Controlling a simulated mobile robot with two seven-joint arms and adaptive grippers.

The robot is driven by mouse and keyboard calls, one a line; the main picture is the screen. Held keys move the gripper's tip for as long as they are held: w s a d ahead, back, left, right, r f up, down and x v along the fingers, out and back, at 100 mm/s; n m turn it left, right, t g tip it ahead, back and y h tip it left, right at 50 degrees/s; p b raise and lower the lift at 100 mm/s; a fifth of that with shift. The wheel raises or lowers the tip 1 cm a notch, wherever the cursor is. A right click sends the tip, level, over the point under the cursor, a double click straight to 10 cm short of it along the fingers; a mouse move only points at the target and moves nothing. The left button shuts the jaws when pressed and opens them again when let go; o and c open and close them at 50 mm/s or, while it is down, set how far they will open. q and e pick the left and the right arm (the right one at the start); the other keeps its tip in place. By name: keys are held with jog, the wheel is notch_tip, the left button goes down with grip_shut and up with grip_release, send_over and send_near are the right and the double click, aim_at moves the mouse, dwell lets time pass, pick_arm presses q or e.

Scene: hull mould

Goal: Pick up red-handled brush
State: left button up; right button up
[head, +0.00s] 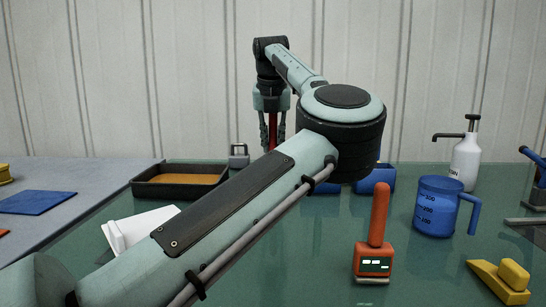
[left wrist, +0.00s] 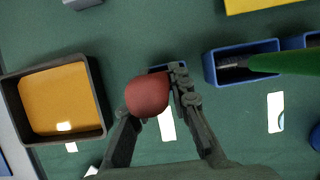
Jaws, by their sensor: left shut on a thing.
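The red handle of the brush (head: 272,130) shows between the fingers of my left gripper (head: 272,122), near the back of the green table. In the left wrist view the rounded end of the red handle (left wrist: 147,95) faces the camera between the fingers of my left gripper (left wrist: 160,108). The gripper is shut on it. The brush's lower end is hidden by my arm in the head view and by the handle in the wrist view. My right gripper is not in view.
A black tray with orange contents (head: 140,188) lies left of the gripper. Blue bins (left wrist: 215,76) stand to its right, one with a green-handled tool (left wrist: 285,62). A blue jug (head: 432,212), white pump bottle (head: 465,165) and orange-handled device (head: 378,225) stand at right.

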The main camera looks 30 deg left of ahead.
pick_arm(q)
grip_shut()
jog(key=shift+r, duration=0.1)
jog(key=shift+r, duration=0.65)
notch_tip(320, 180, up, 11)
jog(key=shift+f+p, duration=0.1)
jog(key=shift+p, duration=1.15)
notch_tip(320, 180, up, 5)
jog(key=shift+r+p, duration=0.15)
jog(key=shift+p, duration=0.85)
jog(key=shift+r, duration=0.25)
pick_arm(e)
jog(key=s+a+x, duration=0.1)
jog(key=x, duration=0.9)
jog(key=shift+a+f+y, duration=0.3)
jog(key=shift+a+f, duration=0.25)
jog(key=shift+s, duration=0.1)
